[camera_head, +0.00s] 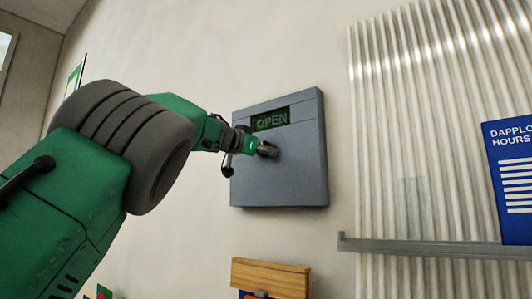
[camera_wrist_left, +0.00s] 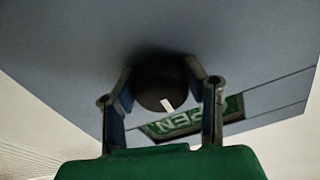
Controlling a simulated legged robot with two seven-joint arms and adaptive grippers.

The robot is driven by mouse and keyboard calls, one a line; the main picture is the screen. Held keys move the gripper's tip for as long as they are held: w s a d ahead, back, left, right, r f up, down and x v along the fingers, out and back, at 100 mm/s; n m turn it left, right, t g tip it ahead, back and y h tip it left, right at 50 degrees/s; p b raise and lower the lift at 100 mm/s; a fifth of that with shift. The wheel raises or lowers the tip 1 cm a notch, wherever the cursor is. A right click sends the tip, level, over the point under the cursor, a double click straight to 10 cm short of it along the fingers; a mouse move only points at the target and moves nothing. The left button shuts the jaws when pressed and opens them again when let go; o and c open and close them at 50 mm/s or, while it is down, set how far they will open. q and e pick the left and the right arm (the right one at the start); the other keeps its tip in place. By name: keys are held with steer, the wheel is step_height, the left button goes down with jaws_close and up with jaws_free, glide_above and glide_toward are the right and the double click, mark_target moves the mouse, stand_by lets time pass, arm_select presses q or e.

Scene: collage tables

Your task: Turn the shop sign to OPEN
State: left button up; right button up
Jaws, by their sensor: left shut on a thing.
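The shop sign is a grey-blue box (camera_head: 300,176) on the wall, with a dark window (camera_head: 270,119) that reads OPEN in green. In the left wrist view the box face (camera_wrist_left: 60,50) fills the upper part, and the green lettering (camera_wrist_left: 180,124) shows behind a finger. A round dark knob (camera_wrist_left: 155,88) with a white mark stands out from the face below the window. My left gripper (camera_head: 266,149) is at the knob. In the wrist view its two fingers (camera_wrist_left: 165,90) are on either side of the knob, shut on it. My right gripper is not in view.
A corrugated translucent panel (camera_head: 400,100) stands to the right, with a grey ledge (camera_head: 440,248) across it. A blue hours notice (camera_head: 512,170) is at the right edge. A wooden block (camera_head: 270,277) is below the box. The wall around the box is clear.

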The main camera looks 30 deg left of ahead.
arm_select(q)
steer(key=shift+n, duration=1.4)
steer(key=shift+r, duration=0.1)
steer(key=shift+s+r+n, duration=0.1)
steer(key=shift+r+n, duration=0.1)
steer(key=shift+n, duration=0.1)
steer(key=o, duration=1.2)
steer(key=shift+c, duration=0.2)
steer(key=shift+s, duration=0.1)
steer(key=shift+a+f, duration=0.1)
steer(key=shift+f, duration=0.05)
